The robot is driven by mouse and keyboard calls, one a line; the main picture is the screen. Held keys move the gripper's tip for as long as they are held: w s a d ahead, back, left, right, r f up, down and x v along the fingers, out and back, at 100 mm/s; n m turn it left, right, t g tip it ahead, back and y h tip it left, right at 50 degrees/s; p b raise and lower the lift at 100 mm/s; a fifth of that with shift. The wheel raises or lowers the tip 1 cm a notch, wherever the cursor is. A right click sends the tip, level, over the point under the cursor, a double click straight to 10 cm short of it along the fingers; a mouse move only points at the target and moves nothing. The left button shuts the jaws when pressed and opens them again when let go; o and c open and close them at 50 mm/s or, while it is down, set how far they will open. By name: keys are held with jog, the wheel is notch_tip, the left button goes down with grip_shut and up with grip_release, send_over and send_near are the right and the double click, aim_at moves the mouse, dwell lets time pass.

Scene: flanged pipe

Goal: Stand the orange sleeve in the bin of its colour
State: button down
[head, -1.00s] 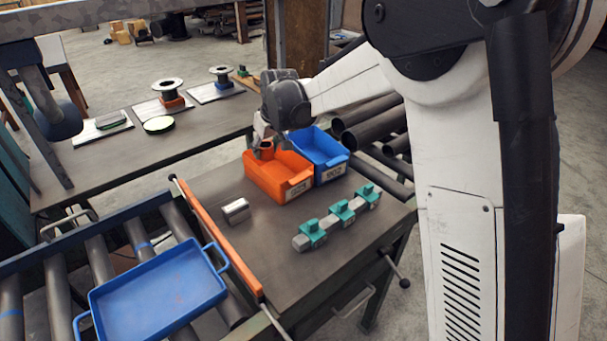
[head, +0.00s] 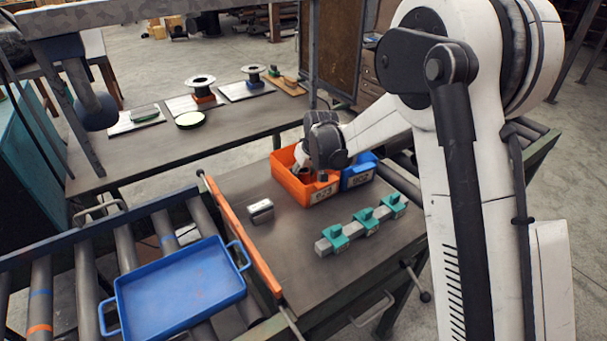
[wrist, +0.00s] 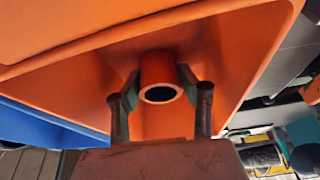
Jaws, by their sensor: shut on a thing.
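The orange sleeve (wrist: 157,72) shows in the wrist view with its round open end toward the camera. My gripper (wrist: 160,92) has a finger on each side of it and is shut on it. The sleeve is within the orange bin (wrist: 245,50), whose walls surround it in this view. Whether it touches the bin's floor I cannot tell. In the head view the orange bin (head: 325,192) stands on the bench, with my gripper (head: 303,166) low over its opening; the sleeve is hard to make out there.
A blue bin (head: 360,175) stands right beside the orange one. A rail with teal clamps (head: 365,222) and a small metal block (head: 260,210) lie in front on the bench. A blue tray (head: 180,290) rests on the rollers at left, past an orange bar (head: 240,235).

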jog(key=shift+f, duration=0.35)
jog(key=c, duration=1.1)
grip_release()
jog(key=shift+c, duration=0.2)
jog(key=shift+r, duration=0.1)
jog(key=s+d+r+m, duration=0.1)
jog(key=s+d+r, duration=0.35)
jog(key=r, duration=0.45)
jog(key=s+d+r, duration=0.4)
jog(key=s+r, duration=0.2)
jog(key=r, duration=0.3)
jog(key=s+d+r+m+t, duration=0.1)
jog(key=s+d+r, duration=0.15)
jog(key=s, duration=0.35)
jog(key=s+d+r+m+t+h, duration=0.1)
jog(key=s+d, duration=0.3)
jog(key=s, duration=0.2)
jog(key=s+d+r+m, duration=0.1)
jog(key=s+d+r, duration=0.15)
jog(key=s, duration=0.45)
jog(key=s+d+f+m+t+h, duration=0.1)
jog(key=s+d+f, duration=0.3)
jog(key=s, duration=0.6)
jog(key=shift+s+d+f+m, duration=0.15)
jog(key=shift+s+d+m, duration=0.05)
jog(key=shift+d+m, duration=0.35)
